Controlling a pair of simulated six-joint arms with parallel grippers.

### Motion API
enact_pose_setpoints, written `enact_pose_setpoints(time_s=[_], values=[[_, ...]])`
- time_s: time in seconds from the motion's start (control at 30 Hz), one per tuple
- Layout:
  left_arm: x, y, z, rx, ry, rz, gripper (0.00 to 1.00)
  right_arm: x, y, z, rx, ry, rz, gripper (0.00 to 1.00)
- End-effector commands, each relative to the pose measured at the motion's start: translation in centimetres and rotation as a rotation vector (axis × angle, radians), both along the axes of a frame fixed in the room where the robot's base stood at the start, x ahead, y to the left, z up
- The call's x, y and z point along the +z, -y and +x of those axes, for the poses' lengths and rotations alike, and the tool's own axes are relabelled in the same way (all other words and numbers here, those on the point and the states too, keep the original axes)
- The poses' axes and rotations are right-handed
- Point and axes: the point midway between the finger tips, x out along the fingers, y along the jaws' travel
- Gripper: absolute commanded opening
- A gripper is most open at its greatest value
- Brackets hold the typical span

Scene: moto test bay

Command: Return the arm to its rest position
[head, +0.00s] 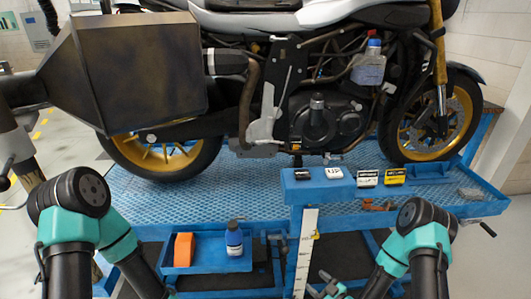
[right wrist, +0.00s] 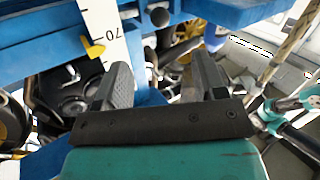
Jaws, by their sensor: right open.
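My right arm (head: 425,215) reaches in at the lower right of the head view, bent at a black and teal joint. My right gripper (head: 328,287) is low at the bottom edge, in front of the blue lift table (head: 240,180). In the right wrist view the right gripper (right wrist: 160,75) has its two dark fingers spread apart, with nothing between them. My left arm (head: 85,195) shows at the lower left, its forearm angled down to the bottom edge. The left gripper cannot be seen.
A motorcycle (head: 315,120) stands on the table. A blue shelf (head: 345,185) holds several small labelled blocks. A white ruler (head: 305,250) hangs close to the right gripper.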

Motion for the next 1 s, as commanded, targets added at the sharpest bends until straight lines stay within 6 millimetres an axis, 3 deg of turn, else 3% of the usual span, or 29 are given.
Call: enact_pose_setpoints(time_s=[0.27,0.5,0.7,0.83,1.0], values=[[0.0,0.0,0.0,0.000,0.000,0.000,0.43,-2.4,-0.3,-2.1,-0.035,-0.463,-0.042,0.64],[0.0,0.0,0.0,0.000,0.000,0.000,0.43,-3.3,0.1,-7.3,-0.180,-0.955,-0.027,0.64],[0.0,0.0,0.0,0.000,0.000,0.000,0.43,-2.3,0.1,-12.8,-0.354,-1.329,0.023,0.64],[0.0,0.0,0.0,0.000,0.000,0.000,0.43,-1.4,-0.2,-15.2,-0.437,-1.478,0.052,0.64],[0.0,0.0,0.0,0.000,0.000,0.000,0.43,-1.1,-0.3,-16.2,-0.470,-1.537,0.065,0.64]])
